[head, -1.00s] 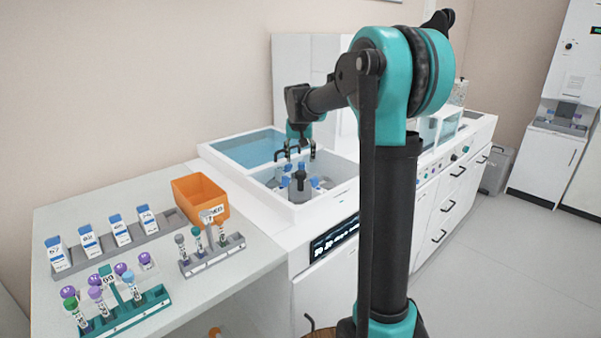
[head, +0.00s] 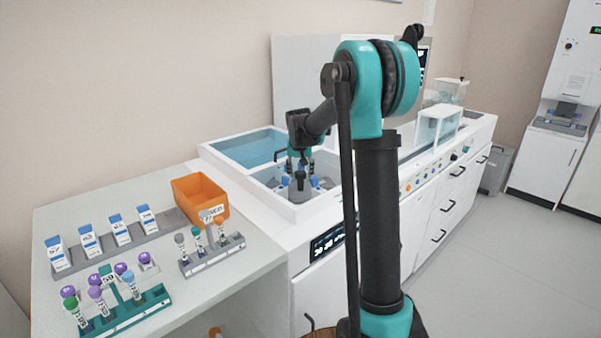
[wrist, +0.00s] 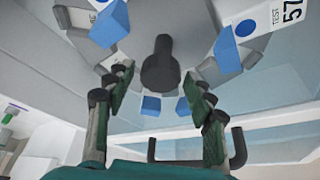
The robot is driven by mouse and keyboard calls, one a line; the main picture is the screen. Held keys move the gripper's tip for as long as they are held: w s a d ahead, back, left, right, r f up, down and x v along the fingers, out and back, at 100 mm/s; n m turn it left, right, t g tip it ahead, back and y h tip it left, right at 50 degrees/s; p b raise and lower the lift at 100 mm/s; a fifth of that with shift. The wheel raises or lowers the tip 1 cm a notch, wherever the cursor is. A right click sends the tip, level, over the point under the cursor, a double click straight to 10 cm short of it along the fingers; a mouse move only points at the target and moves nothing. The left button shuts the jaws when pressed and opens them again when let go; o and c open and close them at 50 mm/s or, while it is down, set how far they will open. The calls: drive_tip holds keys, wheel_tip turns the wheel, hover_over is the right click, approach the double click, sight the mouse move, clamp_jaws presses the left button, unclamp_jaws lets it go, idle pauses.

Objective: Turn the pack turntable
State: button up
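The pack turntable (wrist: 188,103) is a grey round carousel set in the open well of the white analyzer. It carries several white packs with blue caps (wrist: 225,48) around a dark upright knob (wrist: 160,68) at its centre. In the head view the knob (head: 300,182) stands under my gripper. My gripper (wrist: 163,82) is open, with its two fingers apart on either side of the knob in the wrist view. I cannot tell whether either finger touches it. In the head view my wrist partly hides the turntable.
An orange bin (head: 192,207), a grey rack of packs (head: 110,248), a teal tube rack (head: 130,313) and a small grey tube rack (head: 215,258) stand on the left bench. The well's white rim (head: 300,212) surrounds the turntable. A clear lid with a handle (head: 245,150) is beside it.

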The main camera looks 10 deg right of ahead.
clamp_jaws()
drive_tip(key=shift+d+n, duration=0.1)
drive_tip(key=shift+n, duration=0.5)
drive_tip(key=shift+n+y, duration=0.8)
drive_tip(key=shift+n, duration=0.9)
drive_tip(key=shift+d+n+g+y, duration=0.15)
drive_tip(key=shift+n+y, duration=0.2)
drive_tip(key=shift+n, duration=0.55)
drive_tip(key=shift+n+g+y, duration=0.15)
drive_tip(key=shift+n+y, duration=0.2)
drive_tip(key=shift+n, duration=0.85)
drive_tip(key=shift+o, duration=1.4)
unclamp_jaws()
